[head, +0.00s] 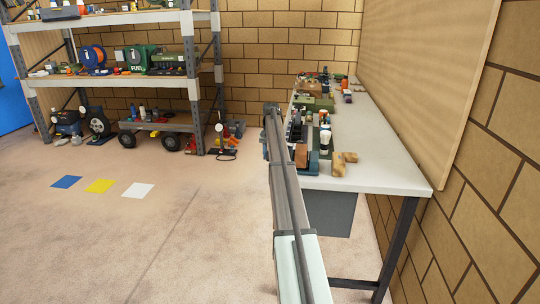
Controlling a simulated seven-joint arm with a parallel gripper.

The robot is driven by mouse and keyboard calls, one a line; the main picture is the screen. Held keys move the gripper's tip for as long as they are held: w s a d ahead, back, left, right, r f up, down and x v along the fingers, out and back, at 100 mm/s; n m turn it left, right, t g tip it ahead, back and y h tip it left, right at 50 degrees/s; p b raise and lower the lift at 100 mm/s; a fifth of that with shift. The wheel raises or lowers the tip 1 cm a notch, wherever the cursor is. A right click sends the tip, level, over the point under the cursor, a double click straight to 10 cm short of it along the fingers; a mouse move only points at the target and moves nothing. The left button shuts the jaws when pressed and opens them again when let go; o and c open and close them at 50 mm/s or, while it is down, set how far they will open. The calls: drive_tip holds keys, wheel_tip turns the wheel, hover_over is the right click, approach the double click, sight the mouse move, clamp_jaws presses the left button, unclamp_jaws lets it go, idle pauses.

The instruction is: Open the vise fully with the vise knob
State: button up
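A small blue and dark metal piece (313,165), which looks like the vise, sits at the left edge of the white-topped workbench (375,150). My arm runs up the middle of the view and covers part of that edge. The vise knob and jaws cannot be made out, so I cannot tell how far the vise is open. My arm's far part ends in dark shapes beside the bench edge. I cannot pick out the gripper's fingers there, nor tell whether they touch anything.
Wooden blocks (343,162), a white cylinder (325,139) and several small tools crowd the bench's left side; its right side is clear. Shelving (120,80) and a low cart (165,124) stand at left. Open floor lies between.

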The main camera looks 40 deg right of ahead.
drive_tip(key=o, duration=1)
drive_tip(key=shift+c, duration=0.2)
wheel_tip(320, 180, up, 14)
drive_tip(key=w+d, duration=0.1)
drive_tip(key=shift+w+d+f, duration=0.15)
drive_tip(key=shift+w+d, duration=0.05)
drive_tip(key=shift+t+h, duration=0.6)
drive_tip(key=f, duration=0.4)
drive_tip(key=s+a+f, duration=0.1)
drive_tip(key=f, duration=0.8)
drive_tip(key=shift+s+a+f, duration=0.25)
drive_tip(key=shift+f, duration=0.15)
